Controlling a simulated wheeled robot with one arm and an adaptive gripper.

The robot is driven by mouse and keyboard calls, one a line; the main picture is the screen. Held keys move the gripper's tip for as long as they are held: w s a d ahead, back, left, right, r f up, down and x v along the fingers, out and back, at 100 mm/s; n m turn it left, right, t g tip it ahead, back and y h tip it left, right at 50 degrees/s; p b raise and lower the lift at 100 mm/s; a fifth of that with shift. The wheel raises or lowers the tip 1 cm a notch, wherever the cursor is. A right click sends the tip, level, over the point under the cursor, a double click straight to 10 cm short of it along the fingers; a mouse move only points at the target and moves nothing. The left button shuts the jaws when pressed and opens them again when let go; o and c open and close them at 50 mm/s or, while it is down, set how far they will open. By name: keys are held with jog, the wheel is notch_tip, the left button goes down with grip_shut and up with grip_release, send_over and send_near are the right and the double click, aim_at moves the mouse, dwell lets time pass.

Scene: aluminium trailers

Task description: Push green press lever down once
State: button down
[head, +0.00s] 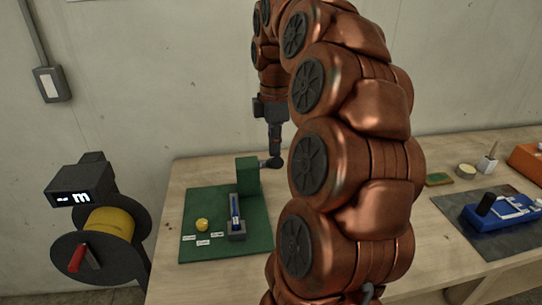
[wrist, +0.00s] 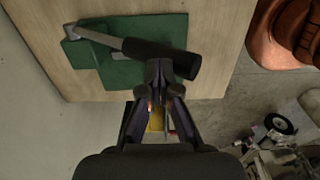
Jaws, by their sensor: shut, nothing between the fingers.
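The green press (head: 247,176) stands at the back of a green mat on the table. Its lever (head: 265,163) sticks out to the right of the block, roughly level, with a dark end. In the wrist view the lever is a grey bar with a thick black handle (wrist: 135,47). My gripper (wrist: 159,66) is shut and empty, its fingertips over the handle, hiding part of it. In the head view my gripper (head: 275,148) points down just above the handle end. I cannot tell whether the tips touch it.
A yellow spool on a black holder (head: 107,225) stands left of the table. A blue device (head: 500,212) lies at right.

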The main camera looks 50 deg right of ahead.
notch_tip(320, 180, down, 13)
jog(key=b, duration=0.6)
dwell(2.2)
jog(key=shift+r+p, duration=4.3)
jog(key=shift+r, duration=4.15)
